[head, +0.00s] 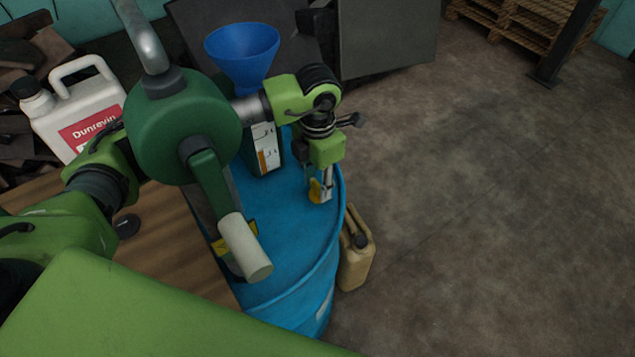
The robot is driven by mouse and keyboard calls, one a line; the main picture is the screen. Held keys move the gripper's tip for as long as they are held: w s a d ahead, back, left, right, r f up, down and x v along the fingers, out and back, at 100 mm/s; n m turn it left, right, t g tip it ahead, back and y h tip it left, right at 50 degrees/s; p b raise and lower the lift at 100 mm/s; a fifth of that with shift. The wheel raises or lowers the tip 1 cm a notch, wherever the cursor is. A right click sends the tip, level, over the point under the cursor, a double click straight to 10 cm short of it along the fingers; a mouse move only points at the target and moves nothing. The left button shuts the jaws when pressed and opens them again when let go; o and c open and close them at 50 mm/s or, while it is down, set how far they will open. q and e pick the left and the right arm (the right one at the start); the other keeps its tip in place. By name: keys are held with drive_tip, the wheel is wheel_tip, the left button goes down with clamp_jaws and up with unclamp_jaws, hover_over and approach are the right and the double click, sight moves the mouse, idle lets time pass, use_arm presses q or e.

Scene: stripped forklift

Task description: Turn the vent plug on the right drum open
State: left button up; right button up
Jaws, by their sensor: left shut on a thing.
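The blue drum (290,270) stands upright in the middle, its top facing up toward me. My left gripper (320,192) points down at the right part of the drum's top. It is shut on a small yellow piece, which appears to be the vent plug (314,188). The fingers hide part of it, so how far it is turned cannot be told. My left arm reaches across from the left, passing behind a dark green hand pump (185,125). My right gripper is not in view.
The pump's pale crank handle (245,247) hangs over the drum's left side. A blue funnel (242,55) and a labelled container (266,150) stand behind. A white jug (78,112) is at left, a tan jerrycan (355,262) right of the drum. The floor at right is clear.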

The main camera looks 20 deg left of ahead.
sight(318, 185)
use_arm(q)
drive_tip(key=shift+w+r, duration=0.15)
drive_tip(key=o, duration=1.1)
wheel_tip(318, 185, up, 12)
idle(0.3)
